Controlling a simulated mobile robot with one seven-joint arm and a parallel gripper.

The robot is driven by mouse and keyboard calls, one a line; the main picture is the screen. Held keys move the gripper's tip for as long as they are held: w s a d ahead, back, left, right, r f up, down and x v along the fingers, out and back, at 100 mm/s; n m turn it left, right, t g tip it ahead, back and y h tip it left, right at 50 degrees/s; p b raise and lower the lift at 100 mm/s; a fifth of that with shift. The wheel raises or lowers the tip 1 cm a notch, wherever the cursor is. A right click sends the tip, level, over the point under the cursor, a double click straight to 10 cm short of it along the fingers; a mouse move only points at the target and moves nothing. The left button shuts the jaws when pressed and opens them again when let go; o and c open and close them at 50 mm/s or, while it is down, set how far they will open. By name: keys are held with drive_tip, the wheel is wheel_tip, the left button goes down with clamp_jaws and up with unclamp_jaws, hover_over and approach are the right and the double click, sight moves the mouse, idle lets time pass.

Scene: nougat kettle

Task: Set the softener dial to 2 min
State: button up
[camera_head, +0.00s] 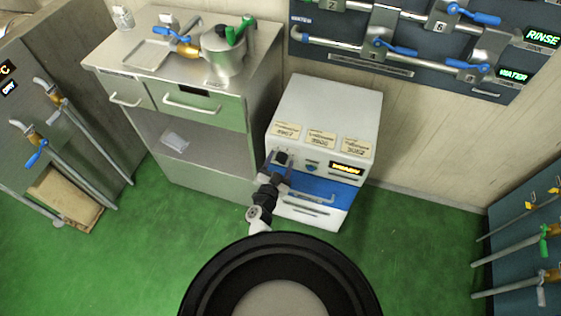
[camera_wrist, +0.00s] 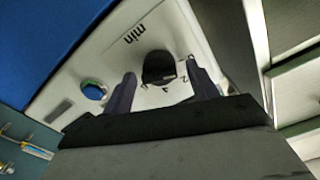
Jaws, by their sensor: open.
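The softener is a white cabinet (camera_head: 325,105) with a blue band, standing against the wall. Its black dial (camera_head: 281,158) is on the left of the front panel. In the wrist view the dial (camera_wrist: 158,68) is a dark round knob beside the printed word "min", with small figures that look like 2 and 4 near its edge. The dial's pointer setting cannot be made out. My gripper (camera_head: 277,176) is at the dial. In the wrist view its fingers (camera_wrist: 163,86) are open, one on each side of the dial, with visible gaps; contact is not seen.
An amber display (camera_head: 346,168) and a blue button (camera_wrist: 94,90) are on the same panel. A steel counter (camera_head: 118,50) with a pot (camera_head: 222,55) stands to the left. Valve pipes (camera_head: 385,45) run on the wall behind. The green floor (camera_head: 400,260) is clear at the right.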

drive_tip(key=shift+c, duration=0.2)
drive_tip(key=c, duration=1)
drive_tip(key=shift+o, duration=0.2)
drive_tip(key=shift+m, duration=0.4)
drive_tip(key=m+b, duration=0.1)
drive_tip(key=m, duration=0.2)
drive_tip(key=shift+d+f, duration=0.1)
drive_tip(key=shift+m+b, duration=0.6)
drive_tip(key=shift+m, duration=1.9)
